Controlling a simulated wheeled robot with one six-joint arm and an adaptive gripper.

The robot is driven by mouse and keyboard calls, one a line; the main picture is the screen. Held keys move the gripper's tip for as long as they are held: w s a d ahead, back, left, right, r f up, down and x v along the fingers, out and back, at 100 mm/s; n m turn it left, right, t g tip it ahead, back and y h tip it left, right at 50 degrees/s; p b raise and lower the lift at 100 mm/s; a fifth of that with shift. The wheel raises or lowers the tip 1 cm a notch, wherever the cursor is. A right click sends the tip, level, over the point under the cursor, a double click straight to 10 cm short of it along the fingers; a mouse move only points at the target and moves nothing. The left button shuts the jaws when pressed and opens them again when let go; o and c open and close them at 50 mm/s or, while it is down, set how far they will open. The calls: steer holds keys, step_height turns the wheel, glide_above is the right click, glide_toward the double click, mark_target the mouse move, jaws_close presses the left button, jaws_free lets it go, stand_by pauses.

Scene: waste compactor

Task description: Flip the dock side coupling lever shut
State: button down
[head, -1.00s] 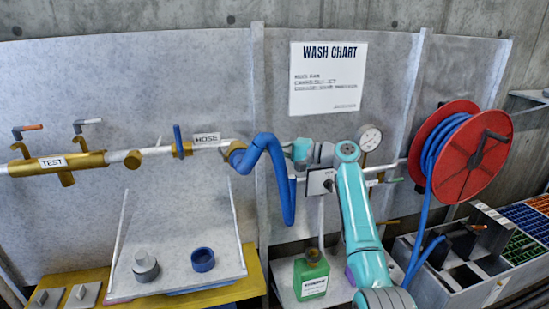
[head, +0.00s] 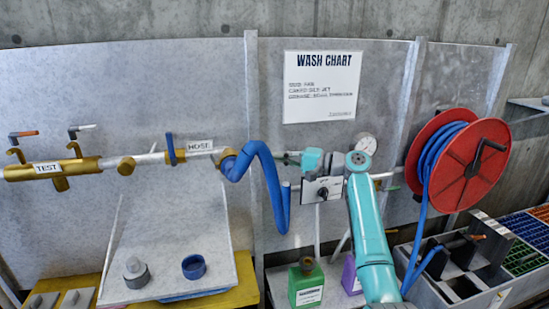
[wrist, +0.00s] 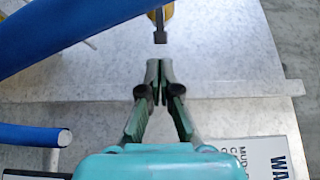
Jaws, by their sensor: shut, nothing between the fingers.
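In the wrist view, a dark lever-like piece (wrist: 160,32) sticks out from a yellow brass part (wrist: 165,12) at the top edge. I cannot tell for sure whether it is the dock side lever. My gripper (wrist: 159,64) is shut and empty, its tips pointing at that piece with a small gap in the picture. In the head view my gripper (head: 279,156) is right of the coupling, partly behind the blue hose.
The blue hose (wrist: 60,35) crosses the wrist view's upper left, close to my fingers. A TEST fitting (head: 50,170) with two levers is at far left. Bottles stand below.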

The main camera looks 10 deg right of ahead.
steer(key=w+v, duration=0.1)
steer(key=v, duration=0.7)
steer(key=shift+d, duration=0.35)
steer(key=shift+s, duration=0.1)
